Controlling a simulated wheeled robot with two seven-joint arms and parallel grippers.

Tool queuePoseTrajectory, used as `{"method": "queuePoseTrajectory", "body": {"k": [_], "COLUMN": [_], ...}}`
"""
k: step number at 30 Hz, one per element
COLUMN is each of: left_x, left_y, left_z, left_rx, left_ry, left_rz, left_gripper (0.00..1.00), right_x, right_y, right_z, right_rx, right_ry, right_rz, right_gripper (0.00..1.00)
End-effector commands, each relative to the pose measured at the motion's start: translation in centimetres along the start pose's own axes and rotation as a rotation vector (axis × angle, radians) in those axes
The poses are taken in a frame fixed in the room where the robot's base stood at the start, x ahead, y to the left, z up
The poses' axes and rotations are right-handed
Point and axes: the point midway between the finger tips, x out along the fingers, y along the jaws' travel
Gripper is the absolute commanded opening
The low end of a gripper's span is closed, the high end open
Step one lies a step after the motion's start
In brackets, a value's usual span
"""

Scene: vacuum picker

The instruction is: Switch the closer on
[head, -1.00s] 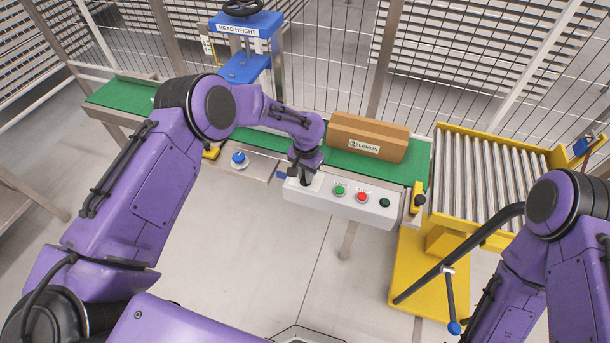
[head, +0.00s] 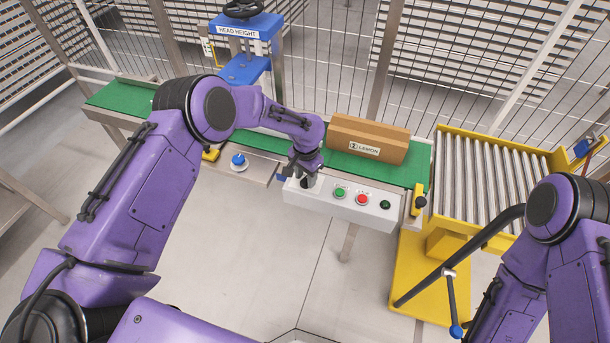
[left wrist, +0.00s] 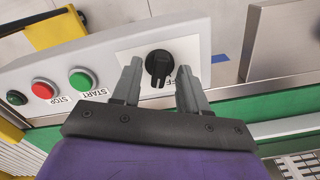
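The closer is a carton-sealing line with a white control panel (head: 340,200) on its front edge. A black rotary knob (left wrist: 158,65) sits on a white plate on that panel in the left wrist view, beside partly hidden lettering ending in "FF". My left gripper (head: 304,172) is over the panel's left end. In the left wrist view its fingers (left wrist: 160,72) are open, one on each side of the knob, with gaps visible. A green START button (left wrist: 82,80) and red STOP button (left wrist: 44,90) are beside it. My right gripper is out of view.
A carton labelled LEMON (head: 368,138) stands on the green belt (head: 415,170) behind the panel. A blue head-height press (head: 245,45) stands at back left, a blue knob (head: 239,159) in front. A yellow-framed roller table (head: 490,180) is at right.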

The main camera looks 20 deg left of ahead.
Motion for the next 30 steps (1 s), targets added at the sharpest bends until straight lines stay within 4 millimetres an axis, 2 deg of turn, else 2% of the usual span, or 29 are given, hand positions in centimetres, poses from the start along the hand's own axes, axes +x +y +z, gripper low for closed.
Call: {"method": "queuePoseTrajectory", "body": {"k": [8, 11, 18, 21, 24, 30], "left_x": [-0.2, -1.6, -7.3, -9.1, -10.2, -10.6], "left_y": [0.0, -0.1, -0.1, 0.0, 0.0, 0.0], "left_z": [0.0, -0.1, -0.1, -0.1, 0.0, 0.0], "left_rx": [-0.001, -0.001, -0.002, -0.002, -0.001, -0.001], "left_ry": [0.001, 0.004, 0.004, 0.003, 0.001, 0.0], "left_rz": [0.0, -0.001, -0.001, -0.001, 0.0, 0.0], "left_gripper": [0.43, 0.43, 0.43, 0.43, 0.43, 0.43], "right_x": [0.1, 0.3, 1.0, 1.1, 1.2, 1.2], "right_y": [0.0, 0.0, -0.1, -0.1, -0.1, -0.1], "right_z": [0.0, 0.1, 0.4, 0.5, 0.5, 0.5], "right_rx": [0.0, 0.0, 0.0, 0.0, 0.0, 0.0], "right_ry": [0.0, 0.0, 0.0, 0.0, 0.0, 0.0], "right_rz": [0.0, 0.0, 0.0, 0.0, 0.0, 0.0], "right_gripper": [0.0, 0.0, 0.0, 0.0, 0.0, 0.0]}}
